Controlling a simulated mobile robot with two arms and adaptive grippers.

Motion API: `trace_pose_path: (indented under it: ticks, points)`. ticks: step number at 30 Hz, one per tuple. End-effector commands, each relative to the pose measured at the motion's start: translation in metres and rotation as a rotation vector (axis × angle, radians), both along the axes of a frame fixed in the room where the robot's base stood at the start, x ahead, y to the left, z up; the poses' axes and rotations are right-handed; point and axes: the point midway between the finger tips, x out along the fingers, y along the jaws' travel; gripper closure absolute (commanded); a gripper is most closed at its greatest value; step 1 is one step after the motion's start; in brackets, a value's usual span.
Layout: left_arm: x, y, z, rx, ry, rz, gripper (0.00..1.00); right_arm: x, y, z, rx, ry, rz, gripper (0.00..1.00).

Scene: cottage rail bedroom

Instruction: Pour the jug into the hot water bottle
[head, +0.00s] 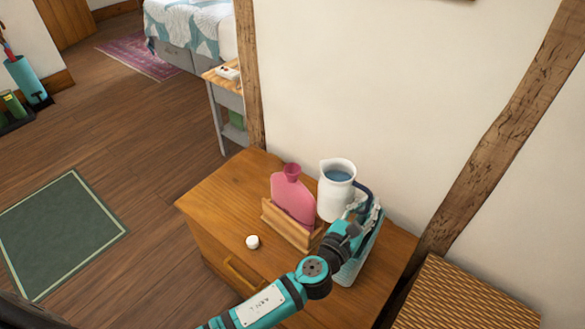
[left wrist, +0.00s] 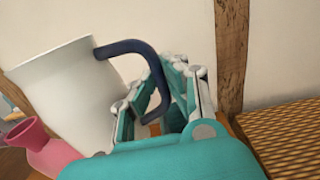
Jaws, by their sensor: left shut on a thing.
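The white jug (head: 335,198) has a dark blue handle (head: 364,190) and blue water inside. It looks close to upright in the head view. My left gripper (head: 366,208) is shut on the handle, at the jug's right side. In the left wrist view the handle (left wrist: 135,47) runs down between the fingers (left wrist: 158,100). The pink hot water bottle (head: 293,198) stands upright in a wooden holder (head: 287,226), just left of the jug, with its funnel-like mouth open. The bottle's mouth also shows in the left wrist view (left wrist: 27,132). I cannot tell whether the jug's base touches the dresser.
A small white cap (head: 252,242) lies on the wooden dresser (head: 222,205), in front of the holder. The wall (head: 400,90) is close behind the jug. A woven-topped piece (head: 460,300) stands at the right. The dresser's left part is clear.

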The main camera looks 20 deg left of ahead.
Motion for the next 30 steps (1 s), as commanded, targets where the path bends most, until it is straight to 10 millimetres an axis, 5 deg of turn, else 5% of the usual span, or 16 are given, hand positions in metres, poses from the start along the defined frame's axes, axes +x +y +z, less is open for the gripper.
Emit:
trace_pose_path:
  ticks: [30]
  points:
    - [0.01,0.032,0.031,-0.428,0.132,-0.011,1.0,0.001,-0.005,0.006,-0.005,-0.001,0.003,0.6]
